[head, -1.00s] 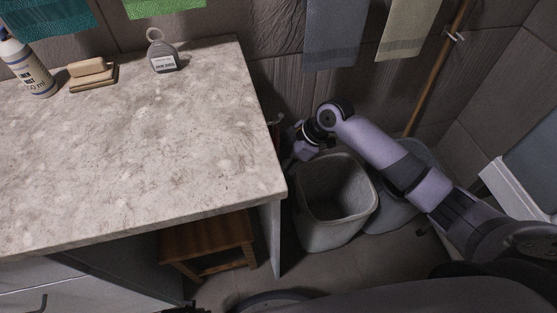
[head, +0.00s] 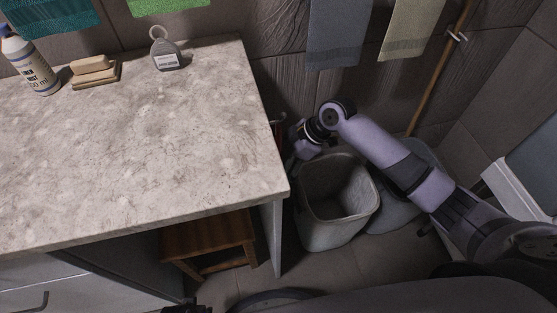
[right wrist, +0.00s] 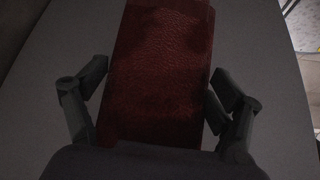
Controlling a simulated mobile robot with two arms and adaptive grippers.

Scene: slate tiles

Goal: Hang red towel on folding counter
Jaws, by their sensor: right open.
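The red towel (right wrist: 160,75) hangs against the grey side panel of the counter in the right wrist view. In the head view only a thin red sliver of it (head: 279,127) shows by the counter's right edge. My right gripper (right wrist: 158,100) is open, with one finger on each side of the towel. In the head view the right gripper (head: 296,150) is low beside the counter's right side, partly hidden. The counter (head: 140,140) has a pale mottled top. My left gripper is not clearly in view.
A bottle (head: 30,65), soap dish (head: 95,80) and grey tag-like item (head: 165,55) sit at the counter's back. A wooden stool (head: 210,245) is underneath.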

